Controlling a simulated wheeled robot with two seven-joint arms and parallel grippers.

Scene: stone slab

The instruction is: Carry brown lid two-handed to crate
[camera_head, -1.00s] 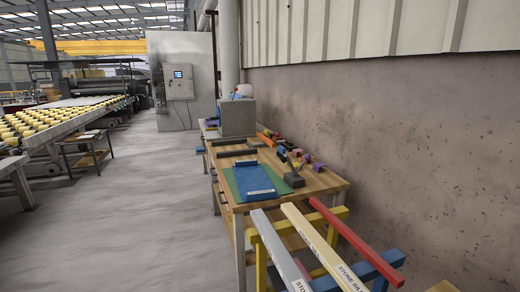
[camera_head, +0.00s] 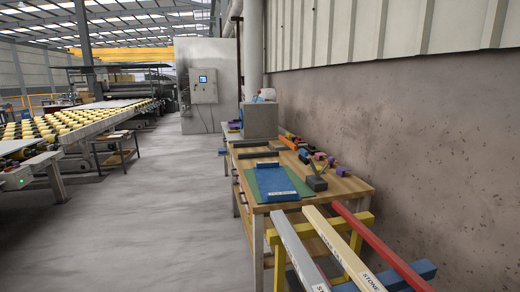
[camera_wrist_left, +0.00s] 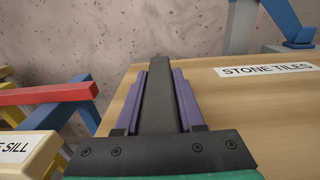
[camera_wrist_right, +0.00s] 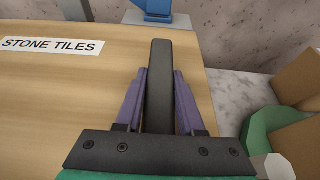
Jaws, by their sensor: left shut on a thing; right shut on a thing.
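A light brown wooden panel, which looks like the brown lid, fills much of the left wrist view (camera_wrist_left: 240,112) and the right wrist view (camera_wrist_right: 60,95). It bears a white "STONE TILES" label (camera_wrist_left: 264,69). My left gripper (camera_wrist_left: 158,74) has its purple fingers shut on a dark bar that looks like a lid handle. My right gripper (camera_wrist_right: 160,74) is likewise shut on a dark bar over the panel's other end. Neither gripper nor the lid shows in the head view. I cannot identify the crate in these views.
A wooden workbench (camera_head: 335,191) with a blue folder (camera_head: 276,184) and tools stands along the right wall. Stone sills (camera_head: 338,240) lie on a yellow and blue rack in front. A roller conveyor (camera_head: 80,122) is at left. The floor (camera_head: 150,215) between is clear. Cardboard boxes (camera_wrist_right: 300,75) are at right.

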